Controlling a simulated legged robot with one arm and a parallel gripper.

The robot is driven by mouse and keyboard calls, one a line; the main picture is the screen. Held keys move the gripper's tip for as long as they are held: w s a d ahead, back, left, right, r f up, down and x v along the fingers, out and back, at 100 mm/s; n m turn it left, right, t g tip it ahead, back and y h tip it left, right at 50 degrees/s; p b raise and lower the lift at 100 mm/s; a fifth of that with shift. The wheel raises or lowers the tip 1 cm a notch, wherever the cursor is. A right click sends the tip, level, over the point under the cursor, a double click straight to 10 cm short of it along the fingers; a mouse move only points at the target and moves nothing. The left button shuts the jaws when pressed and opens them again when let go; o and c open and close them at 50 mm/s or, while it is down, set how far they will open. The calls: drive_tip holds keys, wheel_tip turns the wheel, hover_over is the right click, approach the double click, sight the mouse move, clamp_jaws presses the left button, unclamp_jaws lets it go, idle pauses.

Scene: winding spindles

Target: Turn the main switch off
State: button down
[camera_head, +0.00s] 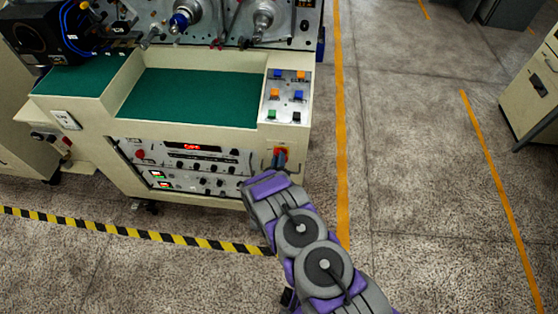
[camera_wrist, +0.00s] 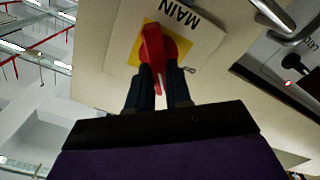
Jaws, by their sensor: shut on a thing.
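The main switch (camera_head: 280,150) is a red rotary handle on a yellow plate at the right end of the machine's front panel. In the wrist view the red handle (camera_wrist: 153,55) stands out from the yellow square, under a label reading "MAIN" that appears upside down. My gripper (camera_wrist: 160,82) has its two dark fingers on either side of the handle's lower part, shut on it. In the head view my gripper (camera_head: 279,158) reaches the switch from below, and my arm hides part of the panel's lower right corner.
The control panel (camera_head: 190,150) with a red display and several knobs is left of the switch. A button box (camera_head: 288,95) with coloured switches sits above. A metal handle (camera_wrist: 285,25) is near the gripper. Open floor (camera_head: 410,200) lies to the right.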

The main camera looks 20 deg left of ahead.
drive_tip(key=n+b, duration=0.1)
drive_tip(key=n, duration=0.2)
drive_tip(key=n+b, duration=0.1)
drive_tip(key=n, duration=0.3)
drive_tip(key=f+n+b, duration=0.1)
drive_tip(key=n, duration=0.2)
drive_tip(key=shift+s+a, duration=0.2)
drive_tip(key=shift+a, duration=0.2)
drive_tip(key=shift+f+n, duration=0.1)
drive_tip(key=shift+n, duration=0.3)
drive_tip(key=c, duration=1)
unclamp_jaws()
drive_tip(key=shift+a, duration=0.2)
drive_tip(key=shift+c, duration=0.2)
drive_tip(key=shift+w, duration=0.1)
drive_tip(key=shift+d, duration=0.15)
drive_tip(key=p+v, duration=0.2)
drive_tip(key=v, duration=1.5)
